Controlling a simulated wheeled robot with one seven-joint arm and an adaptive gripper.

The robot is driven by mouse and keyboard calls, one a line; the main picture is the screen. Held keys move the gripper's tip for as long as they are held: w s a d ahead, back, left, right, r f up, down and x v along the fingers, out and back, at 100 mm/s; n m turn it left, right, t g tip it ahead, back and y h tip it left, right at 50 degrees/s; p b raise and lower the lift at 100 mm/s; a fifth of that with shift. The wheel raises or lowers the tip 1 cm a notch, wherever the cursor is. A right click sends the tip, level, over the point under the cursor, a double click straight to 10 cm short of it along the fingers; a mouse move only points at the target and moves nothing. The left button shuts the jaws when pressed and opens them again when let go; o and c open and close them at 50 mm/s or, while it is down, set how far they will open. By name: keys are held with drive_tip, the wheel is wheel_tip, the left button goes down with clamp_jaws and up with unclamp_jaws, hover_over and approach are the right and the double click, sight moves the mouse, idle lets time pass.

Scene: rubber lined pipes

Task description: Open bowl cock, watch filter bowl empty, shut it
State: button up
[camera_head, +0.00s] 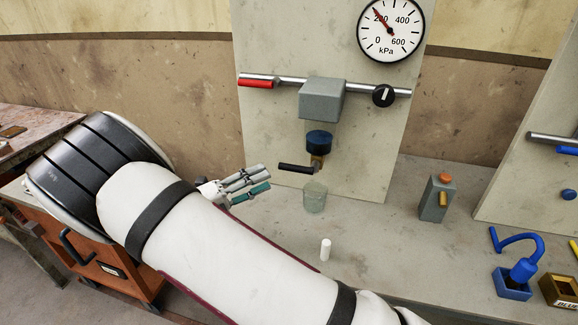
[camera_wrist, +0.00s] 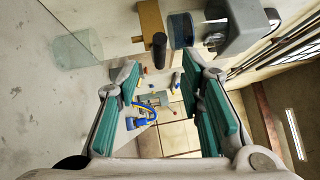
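The filter's grey head (camera_head: 322,98) sits on a pipe across the upright panel. Its clear bowl hangs below, with dark blue in its lower part (camera_head: 319,141). Under it is a brass cock (camera_head: 317,161) with a black lever (camera_head: 296,168) lying about level, pointing left. In the wrist view the lever (camera_wrist: 159,50) shows almost end-on, beyond and between my fingertips, with the brass cock (camera_wrist: 150,22) behind. My gripper (camera_head: 266,177) (camera_wrist: 160,70) is open and empty, just left of the lever and apart from it. A clear cup (camera_head: 315,198) stands on the bench below the cock.
A pressure gauge (camera_head: 390,29) reads about 200 kPa. A red lever (camera_head: 257,82) and black knob (camera_head: 383,95) are on the pipe. A white cylinder (camera_head: 326,249) stands on the bench; a grey box with orange button (camera_head: 437,198) and a blue padlock-like item (camera_head: 520,265) are right.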

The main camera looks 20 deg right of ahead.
sight(291, 168)
drive_tip(key=p+x, duration=0.1)
drive_tip(key=x, duration=0.8)
drive_tip(key=shift+s, duration=0.1)
drive_tip(key=shift+c, duration=0.4)
clamp_jaws()
